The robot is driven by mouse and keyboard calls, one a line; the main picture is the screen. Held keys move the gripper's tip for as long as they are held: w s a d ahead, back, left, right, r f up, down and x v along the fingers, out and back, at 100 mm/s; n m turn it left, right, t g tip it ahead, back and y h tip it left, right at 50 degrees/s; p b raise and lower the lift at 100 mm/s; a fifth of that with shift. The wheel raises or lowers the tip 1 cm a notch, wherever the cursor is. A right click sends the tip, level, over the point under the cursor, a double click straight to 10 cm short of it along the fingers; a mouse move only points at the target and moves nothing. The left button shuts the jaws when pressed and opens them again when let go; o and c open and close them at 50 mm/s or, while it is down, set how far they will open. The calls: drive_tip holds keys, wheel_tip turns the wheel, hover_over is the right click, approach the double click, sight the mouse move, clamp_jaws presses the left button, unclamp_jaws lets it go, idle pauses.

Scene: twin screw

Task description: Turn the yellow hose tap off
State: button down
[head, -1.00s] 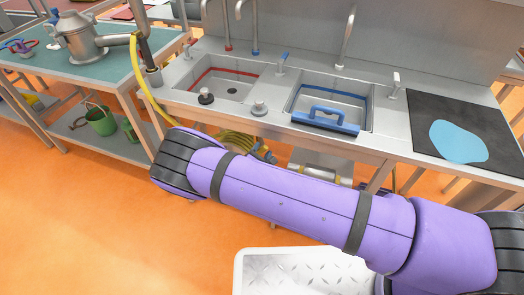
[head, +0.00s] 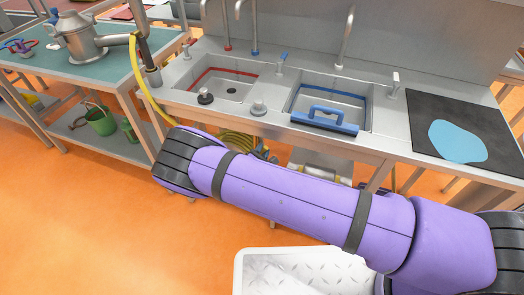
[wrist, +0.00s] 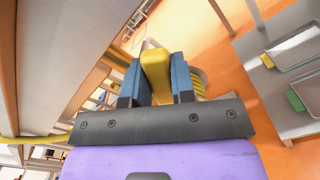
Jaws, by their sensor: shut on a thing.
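In the wrist view a yellow tap handle (wrist: 154,64) stands between the two blue-grey fingers of my gripper (wrist: 160,82), which are shut on it. The valve body below the handle is hidden by the gripper. In the head view my purple arm reaches under the front of the sink bench and hides the handle. A coiled yellow hose (head: 238,145) shows under the bench just above the arm, and also to the right of the fingers in the wrist view (wrist: 198,82).
The steel sink bench (head: 185,98) is close above the arm. A yellow hose (head: 146,85) hangs down at its left end. A blue-handled piece (head: 325,117) sits at the right basin. A side table with a green bucket (head: 100,122) stands at left.

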wheel_tip(320, 180, down, 6)
drive_tip(key=s+d+m, duration=0.1)
drive_tip(key=d+m, duration=0.1)
drive_tip(key=m, duration=0.9)
drive_tip(key=shift+d+r, duration=0.25)
drive_tip(key=shift+d, duration=0.1)
drive_tip(key=shift+f, duration=0.1)
drive_tip(key=c, duration=1)
unclamp_jaws()
drive_tip(key=shift+o, duration=0.2)
drive_tip(key=v, duration=1)
drive_tip(key=shift+s, duration=0.4)
drive_tip(key=shift+a, duration=0.2)
